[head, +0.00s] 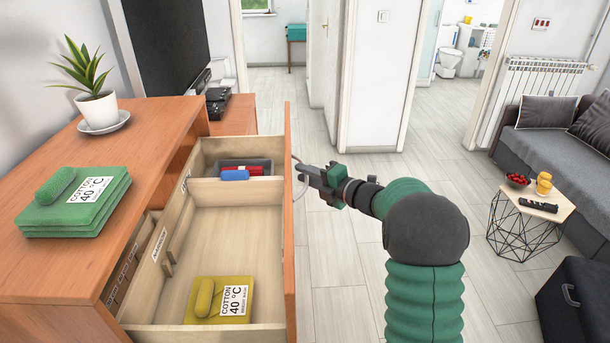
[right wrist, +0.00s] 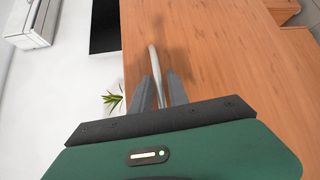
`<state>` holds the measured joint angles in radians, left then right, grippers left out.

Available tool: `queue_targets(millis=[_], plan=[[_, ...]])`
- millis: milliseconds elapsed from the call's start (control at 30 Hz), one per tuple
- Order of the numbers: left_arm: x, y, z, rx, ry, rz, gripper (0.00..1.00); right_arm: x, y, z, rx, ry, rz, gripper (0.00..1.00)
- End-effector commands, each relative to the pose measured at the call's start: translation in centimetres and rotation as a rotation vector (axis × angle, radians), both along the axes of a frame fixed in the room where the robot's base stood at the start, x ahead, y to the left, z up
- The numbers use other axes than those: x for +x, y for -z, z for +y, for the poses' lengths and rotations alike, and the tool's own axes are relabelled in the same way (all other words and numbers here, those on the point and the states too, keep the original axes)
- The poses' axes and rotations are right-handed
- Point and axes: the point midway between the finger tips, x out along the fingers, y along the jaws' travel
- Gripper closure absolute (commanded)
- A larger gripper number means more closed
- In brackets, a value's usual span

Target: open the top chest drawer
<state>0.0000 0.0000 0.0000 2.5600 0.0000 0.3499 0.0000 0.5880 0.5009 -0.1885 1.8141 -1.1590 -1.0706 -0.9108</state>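The top chest drawer (head: 222,240) is pulled far out of the orange wooden chest (head: 60,272), and its inside shows in the head view. Its front panel (head: 289,220) stands on the right side of the drawer. A thin pale handle (head: 298,172) sits on the outer face of this panel; it also shows in the right wrist view (right wrist: 154,58). My right gripper (head: 306,173) is at the handle, with a finger (right wrist: 152,92) on either side of the bar, and looks shut on it. My left gripper is not in view.
Inside the drawer lie a yellow folded cloth (head: 205,314) and a grey tray (head: 231,167) with red and blue items. Green folded towels (head: 75,215) and a potted plant (head: 97,105) stand on the chest. A low table (head: 530,203) is at right. The floor between is clear.

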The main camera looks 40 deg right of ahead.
Motion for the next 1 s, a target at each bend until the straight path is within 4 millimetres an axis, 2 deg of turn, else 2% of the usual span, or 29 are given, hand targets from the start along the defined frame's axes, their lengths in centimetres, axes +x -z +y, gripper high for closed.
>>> queue_targets(millis=[133, 233, 600, 700, 833, 1000], plan=[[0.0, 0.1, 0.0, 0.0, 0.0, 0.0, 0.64, -0.5, 0.0, -0.1, -0.001, 0.0, 0.0, 0.79], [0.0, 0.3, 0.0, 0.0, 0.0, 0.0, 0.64, -2.1, -0.2, -0.4, 0.0, 0.002, 0.001, 0.79], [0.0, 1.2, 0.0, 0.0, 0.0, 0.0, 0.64, -12.2, -1.4, -2.5, 0.0, 0.004, 0.001, 0.79], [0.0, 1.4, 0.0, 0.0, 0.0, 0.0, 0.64, -14.2, -1.7, -2.8, 0.001, 0.003, 0.002, 0.79], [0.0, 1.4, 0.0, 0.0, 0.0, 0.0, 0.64, -15.8, -2.0, -3.1, 0.001, 0.002, 0.002, 0.79], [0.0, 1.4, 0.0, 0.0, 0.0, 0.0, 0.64, -16.2, -2.0, -3.2, 0.002, 0.0, 0.002, 0.79]])
